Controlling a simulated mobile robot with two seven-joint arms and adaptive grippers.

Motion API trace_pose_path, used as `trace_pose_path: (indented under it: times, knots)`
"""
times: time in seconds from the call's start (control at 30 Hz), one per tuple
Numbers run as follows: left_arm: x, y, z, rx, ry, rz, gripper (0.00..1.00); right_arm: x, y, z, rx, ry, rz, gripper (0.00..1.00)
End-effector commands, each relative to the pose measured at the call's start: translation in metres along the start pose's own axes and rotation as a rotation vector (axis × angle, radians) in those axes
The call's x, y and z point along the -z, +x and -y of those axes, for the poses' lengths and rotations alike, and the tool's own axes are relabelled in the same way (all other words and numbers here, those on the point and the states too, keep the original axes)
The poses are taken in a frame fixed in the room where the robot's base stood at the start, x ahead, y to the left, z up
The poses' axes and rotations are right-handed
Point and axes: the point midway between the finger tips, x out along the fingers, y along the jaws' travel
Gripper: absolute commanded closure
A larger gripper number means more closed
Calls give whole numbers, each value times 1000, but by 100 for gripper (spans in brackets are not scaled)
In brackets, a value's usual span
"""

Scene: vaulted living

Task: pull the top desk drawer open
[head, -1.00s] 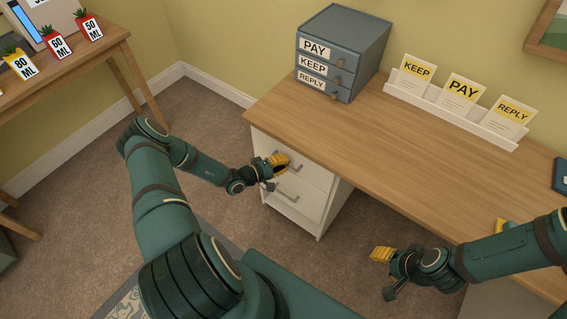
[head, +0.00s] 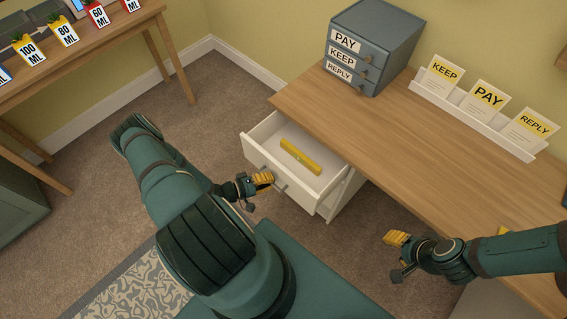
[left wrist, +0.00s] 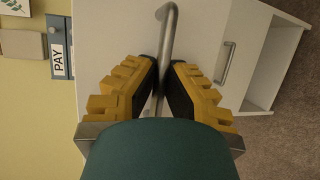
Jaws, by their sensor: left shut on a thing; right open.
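The top desk drawer (head: 256,155) is white and stands well out from under the wooden desk (head: 400,140) in the head view. A yellow bar-shaped object with a level-like look (head: 300,157) lies inside it. My left gripper (head: 264,179) is at the drawer's front, shut on the metal bar handle (left wrist: 168,40), which runs between its yellow-padded fingers in the left wrist view. The drawer front (left wrist: 110,40) fills much of that view. My right gripper (head: 391,239) is open and empty, in front of the desk at the right.
A lower drawer handle (left wrist: 227,62) shows in the left wrist view. On the desk stand a grey organiser (head: 375,45) labelled PAY, KEEP, REPLY and a white card rack (head: 470,120). A wooden table (head: 80,60) with several labelled pots stands at left. Carpet lies between.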

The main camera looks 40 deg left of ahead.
Motion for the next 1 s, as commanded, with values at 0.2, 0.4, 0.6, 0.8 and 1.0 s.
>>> trace_pose_path:
  times: [0.2,0.4,0.6,0.8,1.0]
  knots:
    - [-20,-42,9,1,-3,2,100,3,-7,2,-1,2,-7,53]
    - [-29,-65,15,0,-3,2,100,4,-8,3,-1,3,-9,53]
    - [-33,-75,17,0,-2,3,100,5,-9,3,-1,3,-10,53]
    - [-34,-76,18,0,-2,3,100,5,-9,3,-1,3,-11,53]
    - [-34,-76,18,1,-2,4,86,5,-9,3,-1,3,-10,53]
